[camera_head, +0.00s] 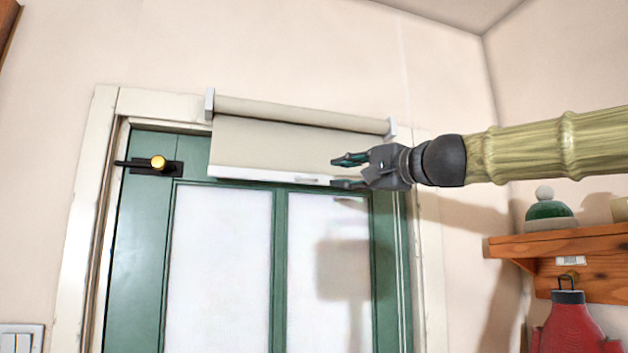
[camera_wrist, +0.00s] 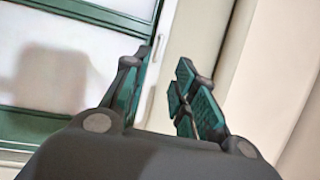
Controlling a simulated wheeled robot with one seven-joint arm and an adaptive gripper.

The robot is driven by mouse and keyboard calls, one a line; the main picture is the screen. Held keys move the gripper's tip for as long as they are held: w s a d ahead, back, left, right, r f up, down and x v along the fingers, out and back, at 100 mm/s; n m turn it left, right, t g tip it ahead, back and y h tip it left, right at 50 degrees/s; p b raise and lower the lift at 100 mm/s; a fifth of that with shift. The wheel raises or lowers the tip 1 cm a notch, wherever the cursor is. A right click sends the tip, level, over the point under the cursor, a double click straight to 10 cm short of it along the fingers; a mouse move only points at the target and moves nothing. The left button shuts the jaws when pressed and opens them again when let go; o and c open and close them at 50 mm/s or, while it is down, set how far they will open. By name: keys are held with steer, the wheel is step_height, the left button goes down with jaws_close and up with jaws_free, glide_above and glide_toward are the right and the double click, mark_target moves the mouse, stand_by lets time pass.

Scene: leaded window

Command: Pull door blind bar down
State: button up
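A cream roller blind (camera_head: 290,142) hangs mostly rolled up over the top of a green door with two pale panes. Its white bottom bar (camera_head: 262,177) runs across just above the panes, with a small handle (camera_head: 307,180) near its right part. My gripper (camera_head: 348,172) is open at the bar's right end, one finger above the bar's level and one below. I cannot tell whether it touches the bar.
The green door (camera_head: 147,230) has a black latch with a yellow knob (camera_head: 158,163) at upper left. A wooden shelf (camera_head: 560,245) with a green hat (camera_head: 548,212) stands at right, a red garment (camera_head: 575,325) below it. The space before the door panes is clear.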

mark_target(311, 178)
steer(key=shift+p+x, duration=1.8)
steer(key=shift+x, duration=3.6)
steer(key=shift+d, duration=0.1)
jaws_close()
